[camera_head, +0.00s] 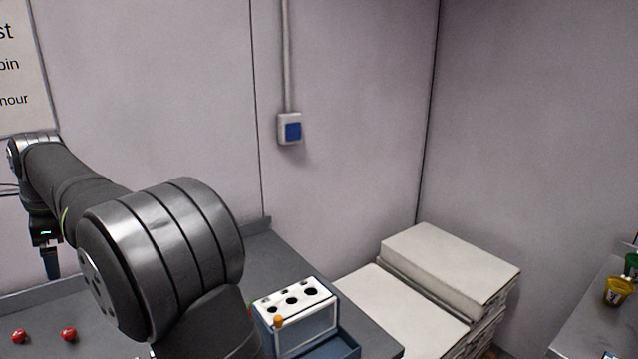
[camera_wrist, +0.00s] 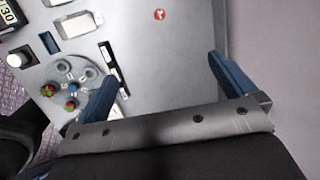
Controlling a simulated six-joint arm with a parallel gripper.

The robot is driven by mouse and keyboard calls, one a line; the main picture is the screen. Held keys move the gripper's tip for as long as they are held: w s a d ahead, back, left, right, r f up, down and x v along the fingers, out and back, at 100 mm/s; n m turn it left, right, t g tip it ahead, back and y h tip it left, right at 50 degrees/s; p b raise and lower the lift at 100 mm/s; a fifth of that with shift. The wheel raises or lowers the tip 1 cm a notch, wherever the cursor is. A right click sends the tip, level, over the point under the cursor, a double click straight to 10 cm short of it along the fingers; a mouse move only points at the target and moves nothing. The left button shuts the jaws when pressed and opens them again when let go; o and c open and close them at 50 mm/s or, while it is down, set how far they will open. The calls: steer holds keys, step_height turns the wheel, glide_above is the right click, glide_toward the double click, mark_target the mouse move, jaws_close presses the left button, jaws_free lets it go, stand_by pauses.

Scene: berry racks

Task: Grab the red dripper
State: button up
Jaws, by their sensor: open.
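My gripper (camera_wrist: 166,84) is open and empty in the wrist view, its two blue fingers wide apart over a pale grey surface. It also shows at the left of the head view (camera_head: 51,262), pointing down above the bench. No thing is clearly recognisable as a red dripper. Two small red round objects, one on the left (camera_head: 19,336) and one on the right (camera_head: 68,334), lie on the bench in the head view. A small red round object (camera_wrist: 160,14) lies beyond the fingers in the wrist view; whether it matches either is unclear.
A round holder (camera_wrist: 88,72) with red-green pieces sits beside the left finger. A white-topped rack with holes (camera_head: 296,303) stands on the bench, an orange piece at its front. White stacked slabs (camera_head: 450,268) stand right of it; a yellow cup (camera_head: 618,291) is at far right.

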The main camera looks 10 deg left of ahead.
steer(key=c, duration=1)
steer(key=shift+f, duration=0.1)
